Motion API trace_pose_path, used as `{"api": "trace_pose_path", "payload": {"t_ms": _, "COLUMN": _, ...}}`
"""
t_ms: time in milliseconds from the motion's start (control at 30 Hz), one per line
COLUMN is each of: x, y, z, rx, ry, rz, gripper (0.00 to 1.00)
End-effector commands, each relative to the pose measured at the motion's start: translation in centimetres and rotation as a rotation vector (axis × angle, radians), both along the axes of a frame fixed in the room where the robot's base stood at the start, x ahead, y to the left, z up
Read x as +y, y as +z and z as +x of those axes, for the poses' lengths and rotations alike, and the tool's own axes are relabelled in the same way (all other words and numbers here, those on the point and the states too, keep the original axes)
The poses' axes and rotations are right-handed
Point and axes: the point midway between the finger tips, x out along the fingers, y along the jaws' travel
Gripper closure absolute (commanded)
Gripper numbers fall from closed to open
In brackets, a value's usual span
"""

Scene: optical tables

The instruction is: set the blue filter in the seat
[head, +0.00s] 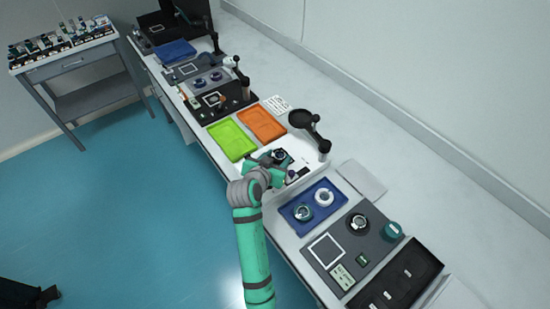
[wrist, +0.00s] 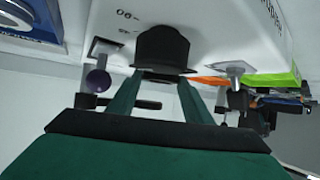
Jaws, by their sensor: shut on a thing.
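My gripper (wrist: 160,80) is low over a white unit (head: 305,160) on the long bench. In the wrist view its two green fingers close on a black, rounded piece (wrist: 162,46) in front of the white face (wrist: 215,30). No blue shows on this piece, so I cannot tell whether it is the blue filter. A purple disc (wrist: 97,80) stands beside a small metal bracket, left of the fingers; a purple spot (head: 292,174) shows next to my gripper in the head view. I cannot make out the seat; my gripper and the black piece cover part of the unit.
A green tray (head: 232,140) and an orange tray (head: 262,124) lie beyond my gripper. A blue tray (head: 301,222) with two round parts is on the near side. A black stand (head: 311,127) rises at the right. The bench's wall side (head: 400,165) is clear.

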Motion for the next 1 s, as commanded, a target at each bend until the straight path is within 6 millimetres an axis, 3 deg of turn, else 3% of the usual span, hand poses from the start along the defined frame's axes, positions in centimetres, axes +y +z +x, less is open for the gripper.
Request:
{"api": "trace_pose_path", "payload": {"t_ms": 533, "x": -0.1, "y": -1.7, "z": -0.1, "rx": 0.010, "ry": 0.000, "rz": 0.000, "gripper": 0.78}}
{"api": "trace_pose_path", "payload": {"t_ms": 567, "x": -0.1, "y": -1.7, "z": -0.1, "rx": 0.012, "ry": -0.001, "rz": 0.000, "gripper": 0.50}}
{"api": "trace_pose_path", "payload": {"t_ms": 600, "x": -0.1, "y": -1.8, "z": -0.1, "rx": 0.013, "ry": -0.001, "rz": 0.000, "gripper": 0.47}}
{"api": "trace_pose_path", "payload": {"t_ms": 867, "x": 0.0, "y": -1.8, "z": -0.2, "rx": 0.017, "ry": 0.001, "rz": 0.001, "gripper": 0.47}}
{"api": "trace_pose_path", "payload": {"t_ms": 1000, "x": 0.1, "y": -0.5, "z": -0.2, "rx": 0.015, "ry": 0.001, "rz": 0.002, "gripper": 0.47}}
